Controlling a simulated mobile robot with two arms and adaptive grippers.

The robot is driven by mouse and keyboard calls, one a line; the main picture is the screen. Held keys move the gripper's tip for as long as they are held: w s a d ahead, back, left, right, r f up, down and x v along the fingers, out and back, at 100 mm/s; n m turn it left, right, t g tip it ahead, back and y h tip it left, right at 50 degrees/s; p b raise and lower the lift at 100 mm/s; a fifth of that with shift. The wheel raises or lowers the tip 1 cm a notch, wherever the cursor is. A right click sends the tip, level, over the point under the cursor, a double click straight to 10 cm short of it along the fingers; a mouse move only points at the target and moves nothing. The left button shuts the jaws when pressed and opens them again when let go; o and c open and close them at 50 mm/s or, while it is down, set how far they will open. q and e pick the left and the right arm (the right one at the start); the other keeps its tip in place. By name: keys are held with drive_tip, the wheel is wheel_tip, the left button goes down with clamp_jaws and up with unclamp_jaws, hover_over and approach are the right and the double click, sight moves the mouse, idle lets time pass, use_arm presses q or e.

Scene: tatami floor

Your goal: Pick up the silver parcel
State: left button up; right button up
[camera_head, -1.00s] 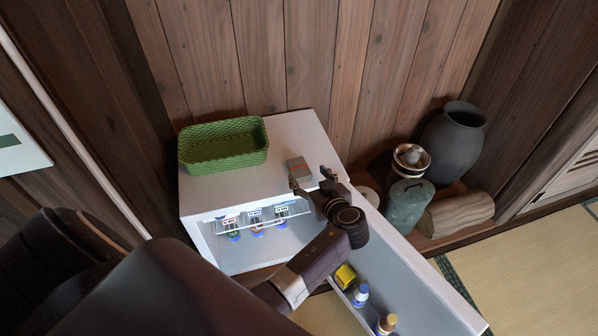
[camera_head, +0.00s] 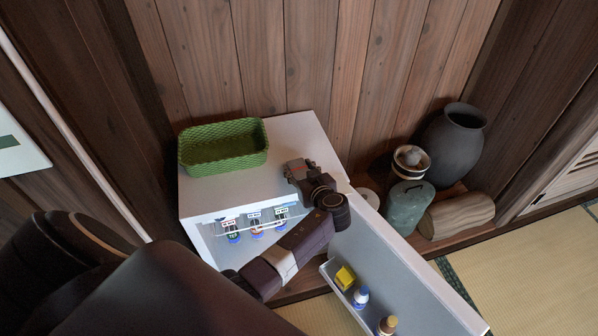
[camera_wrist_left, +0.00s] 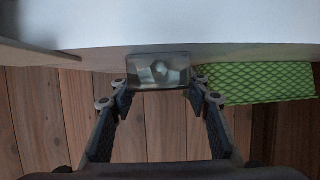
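The silver parcel (camera_head: 296,164) is a small grey box with a reddish mark, on the white cabinet top right of the green basket. It is partly hidden by my left gripper (camera_head: 299,171). In the left wrist view the parcel (camera_wrist_left: 159,71) sits between the two fingertips of the left gripper (camera_wrist_left: 160,88), one at each side. The fingertips look very close to its sides; whether they press on it I cannot tell. The parcel shows no clear lift. My right gripper is not in view.
The green basket (camera_head: 224,147) stands on the white cabinet (camera_head: 200,192). Small bottles stand inside the cabinet below. The open door (camera_head: 400,262) holds a yellow item and bottles.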

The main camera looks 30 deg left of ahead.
use_arm(q)
drive_tip(key=c, duration=0.7)
drive_tip(key=shift+r, duration=0.15)
